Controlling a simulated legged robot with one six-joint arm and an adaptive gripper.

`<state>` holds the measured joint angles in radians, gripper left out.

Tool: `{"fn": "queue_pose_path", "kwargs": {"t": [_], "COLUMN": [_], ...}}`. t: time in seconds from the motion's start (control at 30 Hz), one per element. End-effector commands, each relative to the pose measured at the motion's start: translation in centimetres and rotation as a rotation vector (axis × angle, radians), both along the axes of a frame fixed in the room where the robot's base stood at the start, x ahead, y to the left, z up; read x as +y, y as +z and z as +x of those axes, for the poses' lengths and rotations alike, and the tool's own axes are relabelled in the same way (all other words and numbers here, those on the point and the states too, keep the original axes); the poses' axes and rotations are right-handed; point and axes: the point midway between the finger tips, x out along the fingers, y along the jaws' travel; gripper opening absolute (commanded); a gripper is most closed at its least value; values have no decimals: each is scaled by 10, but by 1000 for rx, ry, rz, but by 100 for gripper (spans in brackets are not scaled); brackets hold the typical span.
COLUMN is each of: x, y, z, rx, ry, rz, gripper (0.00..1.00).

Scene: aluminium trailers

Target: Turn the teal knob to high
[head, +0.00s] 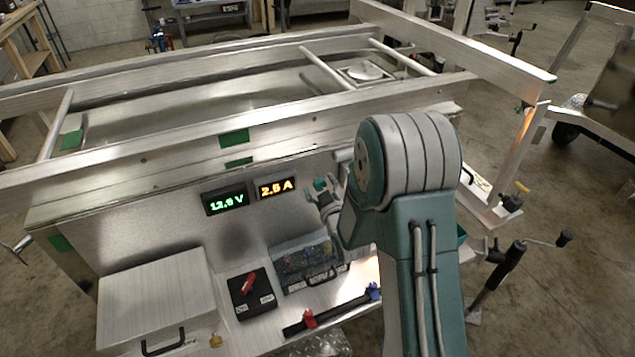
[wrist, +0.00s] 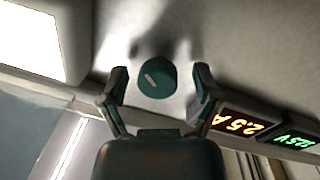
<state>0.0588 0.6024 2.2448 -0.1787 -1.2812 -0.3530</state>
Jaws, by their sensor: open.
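The teal knob (wrist: 157,78) shows in the wrist view as a round dial on the metal panel, with a short white mark pointing to the upper left. My gripper (wrist: 159,82) is open, one finger on each side of the knob. Gaps show between the fingers and the knob, and I see no clear contact. In the head view my gripper (head: 322,193) is in front of the panel, right of the displays, partly covered by my arm. I cannot tell the knob from the teal fingers there. No high label is readable.
A green voltage display (head: 226,200) and an orange "2.5 A" display (head: 276,187) sit left of my gripper. Below are a clear-lidded case (head: 308,265), a black box with a red switch (head: 250,292), a black bar with red and blue ends (head: 335,312), and a padlocked metal box (head: 155,300).

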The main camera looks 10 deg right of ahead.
Motion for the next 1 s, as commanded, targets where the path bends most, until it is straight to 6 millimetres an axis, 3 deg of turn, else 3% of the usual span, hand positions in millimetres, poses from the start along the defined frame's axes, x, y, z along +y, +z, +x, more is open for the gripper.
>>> {"fn": "queue_pose_path", "kwargs": {"t": [0.1,0.27,0.3,0.67,1.0], "x": [0,1,1,2,2], "y": [0,0,0,0,1], "z": [0,0,1,1,2], "rx": [0,0,0,4,42], "ry": [0,0,0,2,2], "rz": [0,-1,-1,27,225], "gripper": [78,6,0,0,0]}}
